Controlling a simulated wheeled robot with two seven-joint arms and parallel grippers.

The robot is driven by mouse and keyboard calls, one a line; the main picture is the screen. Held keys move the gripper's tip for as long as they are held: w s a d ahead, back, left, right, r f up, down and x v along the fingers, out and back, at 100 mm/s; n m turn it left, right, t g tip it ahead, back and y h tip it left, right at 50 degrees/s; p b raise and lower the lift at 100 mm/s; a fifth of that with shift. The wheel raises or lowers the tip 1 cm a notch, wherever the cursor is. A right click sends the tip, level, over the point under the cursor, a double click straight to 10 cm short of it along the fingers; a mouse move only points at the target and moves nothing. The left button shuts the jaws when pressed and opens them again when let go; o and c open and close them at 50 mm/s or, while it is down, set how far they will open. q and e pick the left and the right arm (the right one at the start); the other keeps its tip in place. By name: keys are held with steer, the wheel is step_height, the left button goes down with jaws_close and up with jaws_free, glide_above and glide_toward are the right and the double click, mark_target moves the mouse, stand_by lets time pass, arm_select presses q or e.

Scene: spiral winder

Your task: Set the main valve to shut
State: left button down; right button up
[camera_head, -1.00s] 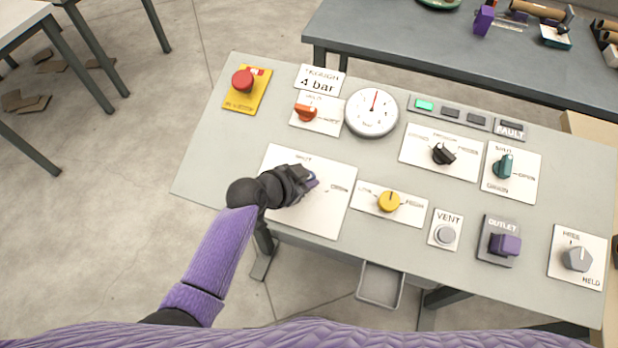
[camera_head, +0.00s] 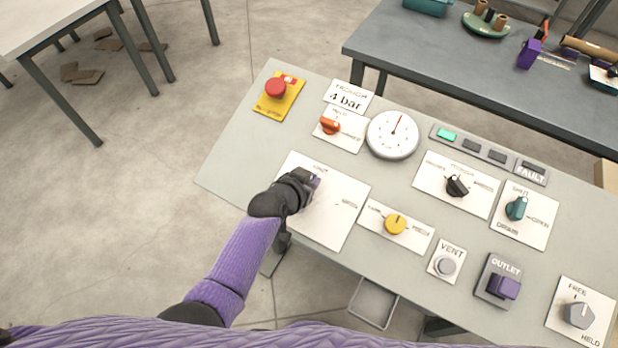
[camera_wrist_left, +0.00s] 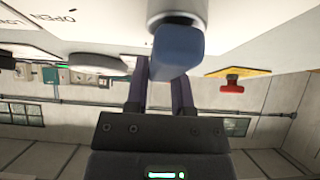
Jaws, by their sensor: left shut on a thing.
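The main valve is on a large white plate (camera_head: 335,218) at the left front of the panel, with a SHUT label at its top and an OPEN label at its right. My left gripper (camera_head: 311,181) is over the upper part of this plate, close below the SHUT label, and hides most of the valve handle. In the left wrist view, a blue handle (camera_wrist_left: 178,48) on a grey round stem stands at my left fingers (camera_wrist_left: 160,82), which are shut on it. The handle's exact angle is hard to tell. My right gripper is not in view.
Close by on the panel are a red emergency button (camera_head: 276,87), an orange knob (camera_head: 330,125), a round gauge (camera_head: 392,134) and a yellow knob (camera_head: 395,224). More knobs and an outlet switch (camera_head: 503,287) are at the right. A dark table (camera_head: 430,75) stands behind.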

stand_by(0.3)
arm_select(q)
steer(key=shift+c, duration=2.4)
jaws_free()
steer(key=shift+s+a+r, duration=0.1)
steer(key=p+v, duration=0.4)
steer(key=v, duration=0.5)
steer(key=shift+s+r, duration=0.15)
steer(key=shift+s, duration=0.1)
